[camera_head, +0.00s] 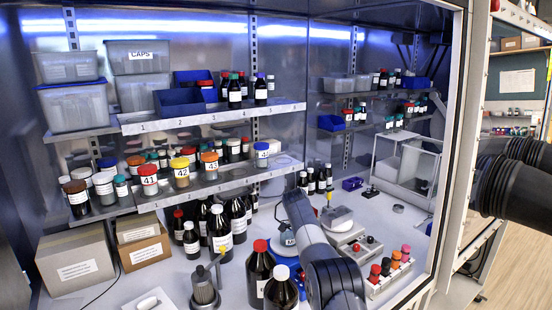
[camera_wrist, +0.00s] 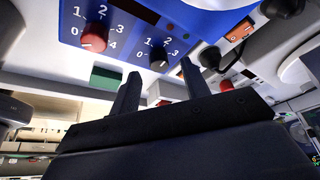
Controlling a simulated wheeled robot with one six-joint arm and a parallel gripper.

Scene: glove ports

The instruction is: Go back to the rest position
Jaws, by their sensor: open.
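My gripper (camera_wrist: 157,88) shows in the wrist view with its two dark fingers apart and nothing between them. The fingers look clear of both knobs, though the exact gap cannot be told. In the head view, my grey arm (camera_head: 312,235) stands over the front of the worktop, right of the dark bottles. My gripper's fingers cannot be made out there.
Shelves (camera_head: 215,188) of jars line the back. Black glove sleeves (camera_head: 515,185) hang outside at right.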

